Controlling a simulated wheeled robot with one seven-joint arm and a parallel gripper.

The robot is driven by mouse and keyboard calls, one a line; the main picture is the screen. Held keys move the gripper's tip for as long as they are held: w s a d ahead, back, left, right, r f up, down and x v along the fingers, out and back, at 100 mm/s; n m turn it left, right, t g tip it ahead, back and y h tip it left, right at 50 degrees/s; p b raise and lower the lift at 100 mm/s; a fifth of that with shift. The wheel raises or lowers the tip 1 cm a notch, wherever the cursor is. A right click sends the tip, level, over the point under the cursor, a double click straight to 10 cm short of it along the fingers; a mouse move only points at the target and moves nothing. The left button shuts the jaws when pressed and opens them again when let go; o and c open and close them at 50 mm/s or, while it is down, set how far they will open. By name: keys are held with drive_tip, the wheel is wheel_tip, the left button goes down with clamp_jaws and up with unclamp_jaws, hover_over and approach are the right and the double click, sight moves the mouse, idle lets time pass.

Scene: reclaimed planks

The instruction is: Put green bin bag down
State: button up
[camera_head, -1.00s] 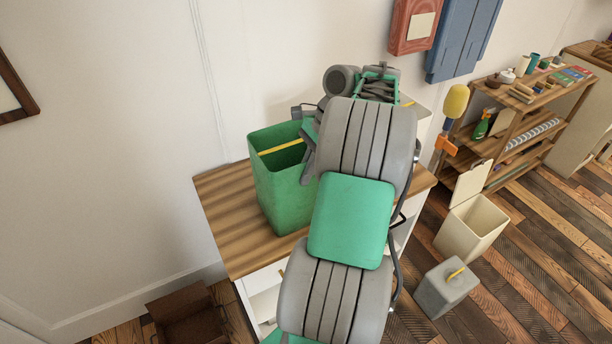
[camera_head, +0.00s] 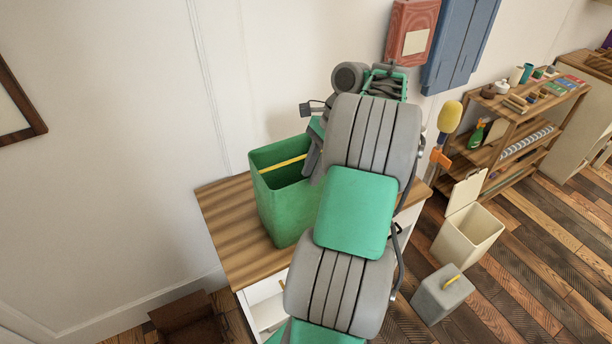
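The green bin bag (camera_head: 285,209) stands upright, open-topped, on the wooden top of a white cabinet (camera_head: 226,222). A yellow strip crosses its mouth. My gripper (camera_head: 310,163) is at the bag's upper right rim, partly hidden behind my own arm. Its fingertips do not show clearly, so I cannot tell whether they touch the rim or are apart from it. My arm also covers the right part of the cabinet top.
The cabinet top is clear left of the bag. On the floor are a brown box (camera_head: 190,322), a cream lidded bin (camera_head: 466,236) and a grey box (camera_head: 441,294) with a yellow handle. A wooden shelf (camera_head: 512,128) stands at right. Red and blue boxes hang on the wall.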

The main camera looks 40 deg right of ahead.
drive_tip(key=p+v, duration=0.3)
drive_tip(key=v, duration=0.3)
drive_tip(key=shift+p, duration=0.4)
drive_tip(key=w+a+r+n+t+h, duration=0.15)
drive_tip(key=a+n, duration=0.25)
drive_tip(key=a, duration=0.5)
drive_tip(key=w+a+r+n, duration=0.3)
drive_tip(key=a+n, duration=0.1)
drive_tip(key=a, duration=0.5)
drive_tip(key=w+a+r+n+h, duration=0.1)
drive_tip(key=w+a+r+n, duration=0.1)
drive_tip(key=a+n, duration=0.45)
drive_tip(key=s+a+f+n+t+h, duration=0.1)
drive_tip(key=s+a+f+n+t, duration=0.1)
drive_tip(key=s+a+n, duration=0.4)
drive_tip(key=shift+s+a+f+n+h, duration=0.3)
drive_tip(key=shift+s+a+n+h, duration=0.1)
drive_tip(key=shift+a, duration=0.25)
